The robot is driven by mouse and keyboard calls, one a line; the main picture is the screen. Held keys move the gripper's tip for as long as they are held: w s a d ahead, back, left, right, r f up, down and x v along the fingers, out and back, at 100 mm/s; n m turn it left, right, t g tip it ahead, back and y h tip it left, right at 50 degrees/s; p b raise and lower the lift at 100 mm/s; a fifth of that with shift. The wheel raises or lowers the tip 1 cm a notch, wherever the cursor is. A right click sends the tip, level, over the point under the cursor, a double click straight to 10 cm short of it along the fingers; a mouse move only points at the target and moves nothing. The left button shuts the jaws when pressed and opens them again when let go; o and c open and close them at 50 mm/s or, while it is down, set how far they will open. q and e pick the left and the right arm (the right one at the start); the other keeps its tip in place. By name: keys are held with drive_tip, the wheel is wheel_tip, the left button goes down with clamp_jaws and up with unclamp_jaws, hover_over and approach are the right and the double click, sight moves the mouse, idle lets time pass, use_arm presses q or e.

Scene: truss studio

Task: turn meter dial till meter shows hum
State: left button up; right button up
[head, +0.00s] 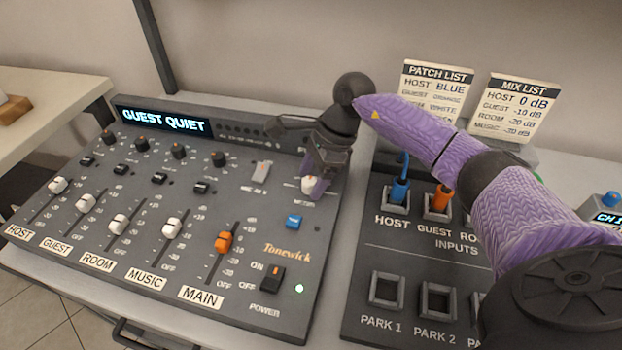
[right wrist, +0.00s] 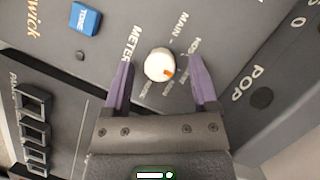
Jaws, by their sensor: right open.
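The meter dial is a white round knob (right wrist: 160,65) with an orange mark, on the dark mixing console. In the right wrist view its mark points down and a little right, and "METER" is printed beside it. In the head view the dial (head: 309,184) is partly hidden by my right gripper (head: 314,188). That gripper is open, its purple fingers (right wrist: 162,90) on either side of the dial with gaps to it. The console's display (head: 163,121) reads "GUEST QUIET". My left gripper is not in view.
A blue button (head: 293,222) sits just below the dial, and a power switch (head: 271,279) lower down. Faders and small knobs fill the console's left part. A patch panel (head: 385,334) with blue and orange plugs stands to the right, with two list cards (head: 436,90) behind.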

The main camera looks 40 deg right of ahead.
drive_tip(key=shift+a+f, duration=0.1)
drive_tip(key=shift+f, duration=0.05)
clamp_jaws()
idle(0.4)
